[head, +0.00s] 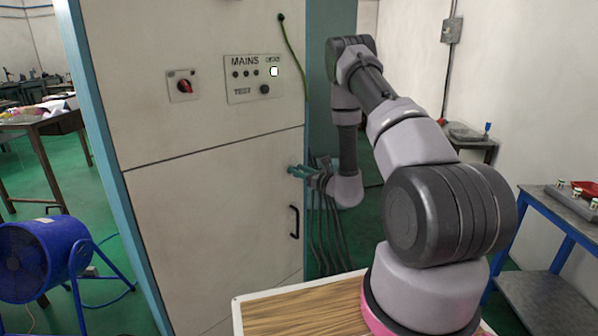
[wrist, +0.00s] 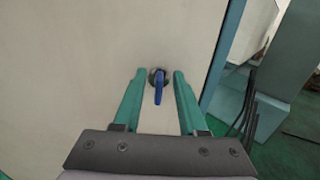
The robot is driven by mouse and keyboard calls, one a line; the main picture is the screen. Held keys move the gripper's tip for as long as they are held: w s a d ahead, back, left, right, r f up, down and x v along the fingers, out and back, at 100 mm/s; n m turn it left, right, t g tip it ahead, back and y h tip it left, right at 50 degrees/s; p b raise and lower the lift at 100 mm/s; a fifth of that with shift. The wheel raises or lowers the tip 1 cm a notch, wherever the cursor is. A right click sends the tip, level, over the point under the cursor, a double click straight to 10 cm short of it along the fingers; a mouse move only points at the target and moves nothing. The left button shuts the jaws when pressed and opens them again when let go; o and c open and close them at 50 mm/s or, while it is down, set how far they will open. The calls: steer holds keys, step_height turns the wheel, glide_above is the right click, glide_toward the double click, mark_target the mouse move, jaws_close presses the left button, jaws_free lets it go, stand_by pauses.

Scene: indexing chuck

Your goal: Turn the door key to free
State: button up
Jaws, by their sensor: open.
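The door key is a blue tab (wrist: 158,90) in a dark round lock on the pale cabinet door. In the wrist view it points about straight down the picture. My gripper (wrist: 160,73) is open, with one green finger on each side of the key and a visible gap on both sides. In the head view my gripper (head: 297,172) is at the right part of the cabinet's lower door (head: 215,215). The key cannot be made out there; the fingers cover that spot.
A black door handle (head: 294,222) is below my gripper. A MAINS panel (head: 254,79) and a red rotary switch (head: 184,87) are on the upper door. Dark cables (head: 330,235) hang to the right. A blue fan (head: 40,258) stands on the floor at left.

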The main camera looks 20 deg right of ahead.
jaws_close()
steer(key=shift+d+m, duration=0.1)
steer(key=shift+m, duration=0.2)
steer(key=m, duration=0.3)
steer(key=shift+w+d+m, duration=0.1)
steer(key=shift+d+m, duration=0.1)
steer(key=shift+m, duration=0.1)
steer(key=m, duration=0.4)
steer(key=shift+w+d+f, duration=0.1)
steer(key=shift+d+f, duration=0.1)
steer(key=shift+d, duration=0.05)
steer(key=shift+w+d+f+m, duration=0.1)
steer(key=shift+f+m, duration=0.1)
steer(key=shift+m, duration=1.4)
steer(key=shift+s+f+m, duration=0.1)
steer(key=shift+f+m, duration=0.1)
steer(key=shift+m, duration=1.4)
steer(key=shift+w+d+f+m, duration=0.1)
steer(key=shift+f+m, duration=0.1)
steer(key=shift+m, duration=1.4)
